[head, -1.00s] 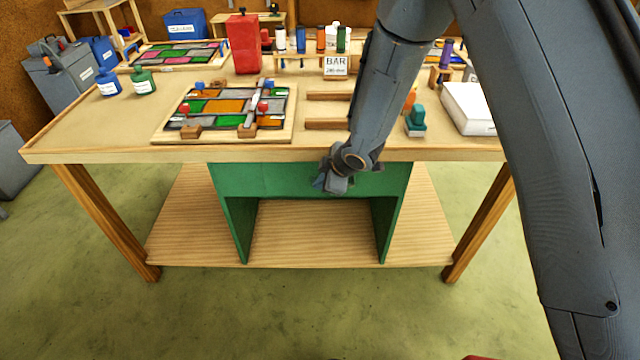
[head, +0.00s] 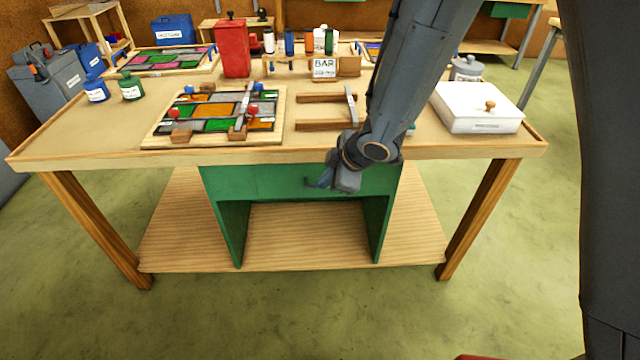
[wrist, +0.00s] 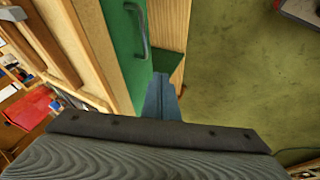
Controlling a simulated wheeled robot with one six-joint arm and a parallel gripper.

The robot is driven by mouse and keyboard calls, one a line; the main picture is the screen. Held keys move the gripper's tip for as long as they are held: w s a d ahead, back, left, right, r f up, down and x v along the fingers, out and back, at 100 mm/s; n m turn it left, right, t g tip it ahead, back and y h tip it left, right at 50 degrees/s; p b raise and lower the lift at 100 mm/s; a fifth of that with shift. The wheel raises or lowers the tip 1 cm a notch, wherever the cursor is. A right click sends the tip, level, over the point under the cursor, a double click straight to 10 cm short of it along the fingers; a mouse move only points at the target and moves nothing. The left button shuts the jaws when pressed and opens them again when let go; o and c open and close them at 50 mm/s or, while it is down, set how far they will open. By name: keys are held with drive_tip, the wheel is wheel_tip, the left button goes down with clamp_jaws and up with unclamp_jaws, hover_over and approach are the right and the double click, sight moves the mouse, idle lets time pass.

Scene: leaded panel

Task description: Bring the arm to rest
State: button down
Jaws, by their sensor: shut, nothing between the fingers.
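My gripper (head: 325,182) hangs just in front of the green drawer front (head: 255,180) under the bench, below the bench's front edge. Its fingers are shut with nothing between them. In the wrist view the blue-grey fingers (wrist: 160,100) point toward the green drawer front (wrist: 122,40) and its grey handle (wrist: 138,30). I cannot tell whether the fingers touch anything. My arm comes down from the upper right, over the bench's right half, and hides part of the benchtop.
The wooden bench (head: 60,128) carries a leaded panel on a board (head: 150,138), a red canister (head: 232,48), wooden bars (head: 325,125), a BAR sign (head: 324,68) and a white lidded box (head: 475,108) at the right. Open green floor (head: 330,315) lies in front.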

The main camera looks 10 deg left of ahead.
drive_tip(key=s+d+r+m+h, duration=0.25)
drive_tip(key=d+m, duration=0.25)
drive_tip(key=d, duration=0.6)
drive_tip(key=s+d+r+m+h, duration=0.1)
drive_tip(key=d+r+m+h, duration=0.2)
drive_tip(key=d+m, duration=0.55)
drive_tip(key=s+d+r+m+g, duration=0.3)
drive_tip(key=s+d+m, duration=0.3)
drive_tip(key=s+d, duration=0.3)
drive_tip(key=s, duration=0.3)
drive_tip(key=shift+s+d+g, duration=0.3)
drive_tip(key=shift+s+d, duration=0.05)
drive_tip(key=shift+s, duration=0.05)
